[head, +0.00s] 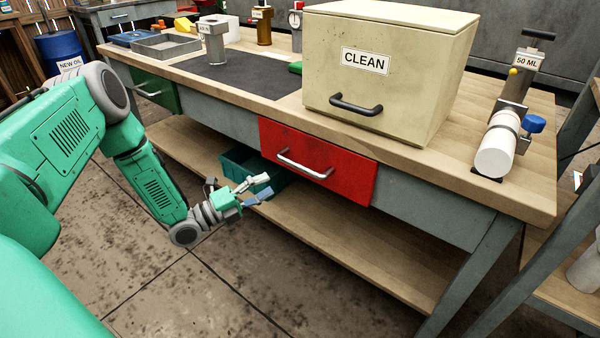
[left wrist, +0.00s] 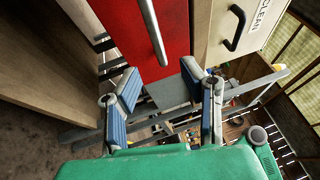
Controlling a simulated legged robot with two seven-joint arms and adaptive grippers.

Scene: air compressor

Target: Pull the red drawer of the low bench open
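The red drawer (head: 350,178) is in the front of the low wooden-topped bench (head: 500,190), below the beige CLEAN box. Its front looks flush with the bench, so it appears closed. A silver bar handle (head: 305,163) runs across it. My left gripper (head: 266,187) is open and empty, a little left of and below the handle, apart from it. In the left wrist view, its two blue-padded fingers (left wrist: 158,88) stand apart, with the red front (left wrist: 172,45) and the handle (left wrist: 152,30) beyond them. My right gripper is not in view.
A beige CLEAN box (head: 400,75) with a dark handle stands on the bench above the drawer. A green drawer (head: 155,90) is further left. A teal bin (head: 240,165) sits on the lower shelf behind my gripper. A 50 ML device (head: 505,125) stands at the right end.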

